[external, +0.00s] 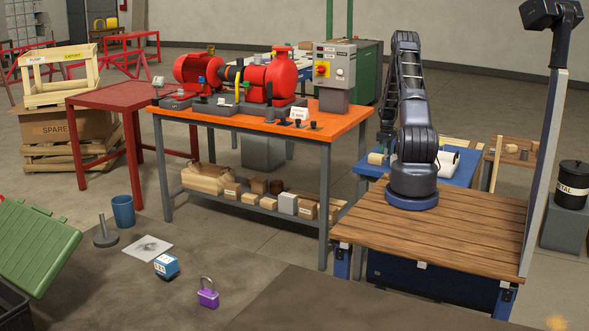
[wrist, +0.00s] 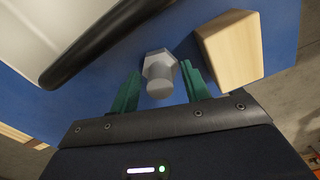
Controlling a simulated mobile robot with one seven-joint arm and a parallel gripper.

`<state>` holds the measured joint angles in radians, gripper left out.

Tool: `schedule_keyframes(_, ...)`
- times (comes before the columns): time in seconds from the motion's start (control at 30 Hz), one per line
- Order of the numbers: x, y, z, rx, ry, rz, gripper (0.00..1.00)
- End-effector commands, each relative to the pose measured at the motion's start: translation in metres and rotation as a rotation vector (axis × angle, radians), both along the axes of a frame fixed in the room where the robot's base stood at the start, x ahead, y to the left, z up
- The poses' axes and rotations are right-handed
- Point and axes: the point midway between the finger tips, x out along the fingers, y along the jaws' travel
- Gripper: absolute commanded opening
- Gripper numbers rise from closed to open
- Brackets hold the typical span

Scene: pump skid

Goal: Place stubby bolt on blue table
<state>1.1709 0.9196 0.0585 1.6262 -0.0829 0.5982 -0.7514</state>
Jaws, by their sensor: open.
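The stubby bolt (wrist: 160,68) is grey with a hexagonal head. In the wrist view it appears to stand head down on the blue table (wrist: 98,98), its shank towards the camera. My gripper (wrist: 161,73) is open, with one green finger on each side of the bolt. A gap shows beside the bolt on both sides. In the external view the blue table (external: 466,171) is behind my arm's base.
A pale wooden block (wrist: 231,48) stands close to the right finger. A white object with a thick black edge (wrist: 75,40) lies to the left. An orange table (external: 345,122) with red pumps stands left of my arm in the external view.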

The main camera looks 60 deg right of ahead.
Motion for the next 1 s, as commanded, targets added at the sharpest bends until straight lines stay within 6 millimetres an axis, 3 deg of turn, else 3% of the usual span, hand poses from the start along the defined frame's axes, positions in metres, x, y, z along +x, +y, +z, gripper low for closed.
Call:
schedule_keyframes(0.17,0.000,0.000,0.010,-0.001,-0.001,0.000,0.47)
schedule_keyframes(0.7,0.000,0.000,0.104,-0.002,0.000,0.001,0.47)
schedule_keyframes(1.0,0.000,0.000,0.122,0.000,0.000,0.000,0.47)
